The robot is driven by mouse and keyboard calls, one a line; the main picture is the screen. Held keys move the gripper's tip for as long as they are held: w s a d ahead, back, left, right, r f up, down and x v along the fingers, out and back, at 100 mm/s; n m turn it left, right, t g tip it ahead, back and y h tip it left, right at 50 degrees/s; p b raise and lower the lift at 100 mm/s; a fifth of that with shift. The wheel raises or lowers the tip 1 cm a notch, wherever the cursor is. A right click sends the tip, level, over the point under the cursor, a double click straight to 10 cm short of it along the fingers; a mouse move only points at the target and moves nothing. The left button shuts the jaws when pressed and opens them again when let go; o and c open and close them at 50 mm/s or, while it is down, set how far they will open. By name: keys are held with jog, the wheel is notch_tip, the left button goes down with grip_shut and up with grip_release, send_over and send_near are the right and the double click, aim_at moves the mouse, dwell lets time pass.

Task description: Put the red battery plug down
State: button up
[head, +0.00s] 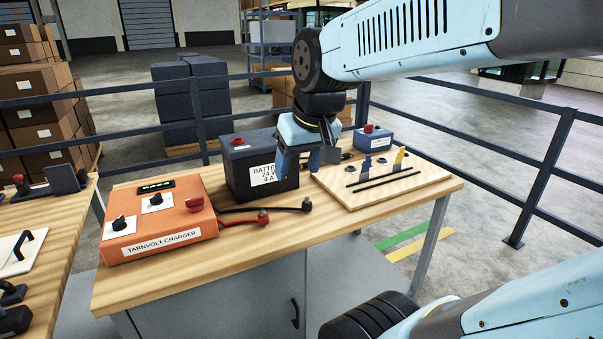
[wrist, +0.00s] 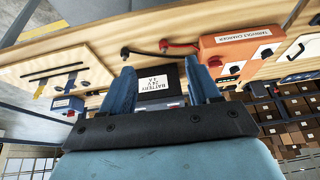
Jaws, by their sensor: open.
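A red lead from the orange charger (head: 160,222) ends in a plug, which I take for the red battery plug (head: 263,218), lying on the wooden bench top in front of the battery. It also shows in the wrist view (wrist: 164,45). A black lead with its own plug (head: 306,204) lies to its right. My gripper (head: 305,165) is open and empty, above the bench near the battery's right side, apart from the red plug.
A wooden board (head: 385,180) with slots and blue and yellow pieces lies right of my gripper. A small blue box (head: 373,138) with a red knob stands behind it. Another bench (head: 50,225) is at the left. Dark railings (head: 480,165) run behind. The bench's front strip is clear.

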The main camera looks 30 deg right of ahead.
jog(key=shift+t, duration=0.4)
jog(key=s, duration=0.2)
jog(key=s+a, duration=0.1)
jog(key=s, duration=0.1)
dwell(1.9)
